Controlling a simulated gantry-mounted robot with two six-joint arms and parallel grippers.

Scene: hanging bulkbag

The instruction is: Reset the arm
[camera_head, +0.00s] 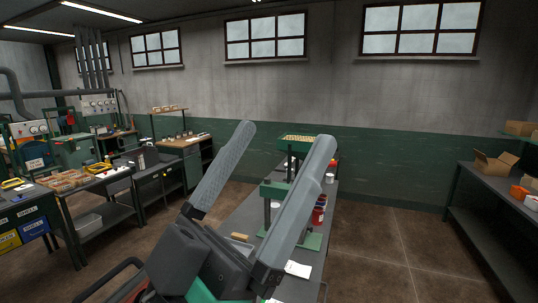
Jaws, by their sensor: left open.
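My left gripper (285,135) fills the lower middle of the head view, with its arm coming up from the bottom edge. Its two long grey fingers stand well apart, tilted up and to the right. My right gripper is not in view. No hanging bag shows in this view.
A narrow grey bench (240,222) with a green press-like stand (270,190) and red cans (319,212) lies behind my gripper, partly hidden. Workbenches (103,186) stand at left. A dark table (485,205) with an open cardboard box (495,163) stands at right. Brown floor (385,255) between is clear.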

